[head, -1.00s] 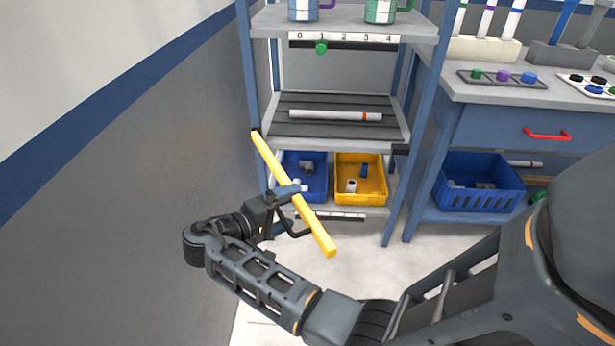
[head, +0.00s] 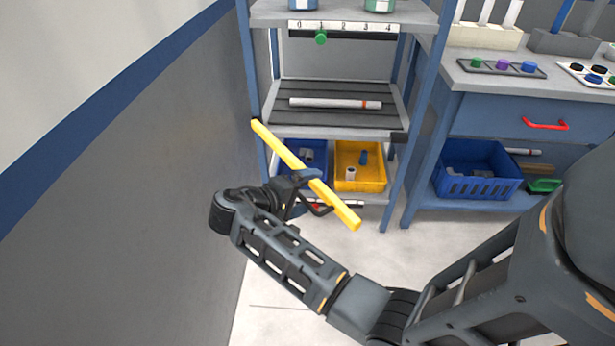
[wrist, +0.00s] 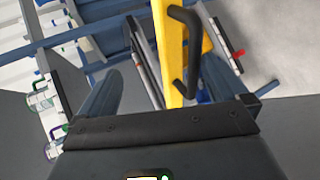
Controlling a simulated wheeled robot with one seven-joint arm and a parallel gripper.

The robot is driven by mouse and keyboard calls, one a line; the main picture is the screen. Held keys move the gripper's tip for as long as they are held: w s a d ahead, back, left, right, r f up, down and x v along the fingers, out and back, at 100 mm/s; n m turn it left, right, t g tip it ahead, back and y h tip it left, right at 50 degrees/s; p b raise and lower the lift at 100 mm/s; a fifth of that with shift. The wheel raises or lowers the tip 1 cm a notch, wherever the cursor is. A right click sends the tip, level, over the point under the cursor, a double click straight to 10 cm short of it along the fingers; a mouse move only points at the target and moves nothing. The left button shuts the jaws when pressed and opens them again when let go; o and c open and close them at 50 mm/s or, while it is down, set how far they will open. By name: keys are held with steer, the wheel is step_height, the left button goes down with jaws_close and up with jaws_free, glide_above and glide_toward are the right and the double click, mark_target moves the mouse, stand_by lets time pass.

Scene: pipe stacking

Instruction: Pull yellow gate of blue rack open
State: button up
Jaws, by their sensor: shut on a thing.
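The blue rack (head: 411,120) stands ahead of me, with grey shelves between blue posts. Its yellow gate (head: 340,208) is a long bar that meets the rack's left post at its far end. The bar slants out to the front right, its free end clear of the right post, so the gate stands partly open. My gripper (head: 305,180) is shut on the gate near its middle. In the wrist view, the gate (wrist: 169,60) carries a black handle (wrist: 196,55) between my blue fingers; the exact contact is hard to see.
A grey wall (head: 120,210) runs close along the left of my arm. The rack holds a white pipe (head: 330,103), a blue bin (head: 318,153) and a yellow bin (head: 372,177). A blue workbench (head: 480,108) stands at right. The floor before the rack is clear.

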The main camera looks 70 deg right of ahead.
steer(key=shift+w+a+r, duration=0.15)
steer(key=shift+a+r, duration=0.15)
steer(key=shift+r, duration=0.25)
steer(key=shift+c, duration=0.2)
steer(key=shift+a, duration=0.25)
steer(key=c, duration=0.6)
steer(key=shift+w+a+r+p, duration=0.15)
steer(key=shift+a+p, duration=0.35)
steer(key=shift+a, duration=1.3)
steer(key=shift+w+a+r+p, duration=0.1)
steer(key=shift+w+a+p, duration=0.3)
steer(key=shift+a, duration=1.35)
steer(key=shift+s+p, duration=0.15)
steer(key=shift+p, duration=0.25)
